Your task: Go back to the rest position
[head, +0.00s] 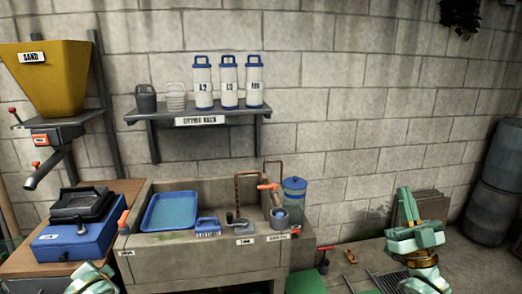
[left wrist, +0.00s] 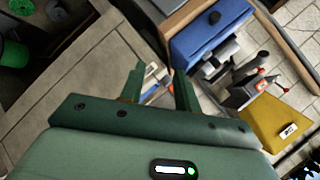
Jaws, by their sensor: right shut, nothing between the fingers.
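My right gripper (head: 408,206) stands at the lower right of the head view, fingers pointing up and together, with nothing between them. It is in front of the block wall and apart from every object. My left arm shows only as a pale green piece at the bottom left of the head view. In the left wrist view my left gripper (left wrist: 158,82) has its two fingers apart. No object is seen held between them; the blue box and bench show beyond.
The stone sink (head: 205,262) holds a blue tray (head: 171,211). A blue box (head: 75,240) stands left of it, below the yellow sand hopper (head: 48,75). A wall shelf (head: 170,112) carries several containers. Dark barrels (head: 497,185) stand far right. A grate (head: 388,281) lies on the floor.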

